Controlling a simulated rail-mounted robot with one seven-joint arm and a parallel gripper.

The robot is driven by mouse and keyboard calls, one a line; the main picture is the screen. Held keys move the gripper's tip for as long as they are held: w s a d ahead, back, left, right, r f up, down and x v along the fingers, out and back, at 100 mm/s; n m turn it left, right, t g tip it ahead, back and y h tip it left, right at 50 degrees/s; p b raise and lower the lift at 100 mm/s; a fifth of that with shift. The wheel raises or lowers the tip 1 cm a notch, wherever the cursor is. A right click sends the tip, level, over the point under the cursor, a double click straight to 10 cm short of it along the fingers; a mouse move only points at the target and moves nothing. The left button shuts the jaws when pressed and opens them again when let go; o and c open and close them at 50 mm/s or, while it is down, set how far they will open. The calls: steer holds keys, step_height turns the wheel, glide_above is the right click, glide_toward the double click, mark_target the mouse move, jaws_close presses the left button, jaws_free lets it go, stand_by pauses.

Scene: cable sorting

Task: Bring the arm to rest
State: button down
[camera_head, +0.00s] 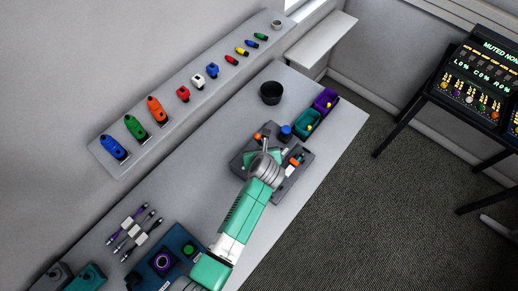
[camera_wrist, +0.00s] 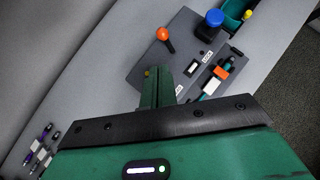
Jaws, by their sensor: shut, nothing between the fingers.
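My arm (camera_head: 245,215) is green and white and reaches from the lower part of the head view across the table. My gripper (camera_wrist: 157,90) shows in the wrist view with its green fingers together and nothing between them. It is above the near left side of a dark grey fixture (camera_wrist: 148,68). The fixture carries an orange-knobbed lever (camera_wrist: 164,35), a blue knob (camera_wrist: 214,18) and an orange clip (camera_wrist: 221,72) over a slot. In the head view my wrist hides part of the fixture (camera_head: 295,177), and the fingertips are hard to make out. I cannot tell whether they touch it.
A teal bin (camera_head: 307,124) and a purple bin (camera_head: 325,100) stand beyond the fixture, near a black cup (camera_head: 271,93). Several cables (camera_head: 135,230) lie at the lower left beside a dark blue panel (camera_head: 178,255). A wall shelf (camera_head: 185,98) holds colored connectors. The middle-left tabletop is clear.

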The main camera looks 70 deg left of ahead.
steer(key=shift+s+d+r, duration=0.25)
steer(key=shift+d+r, duration=0.05)
steer(key=shift+r, duration=0.4)
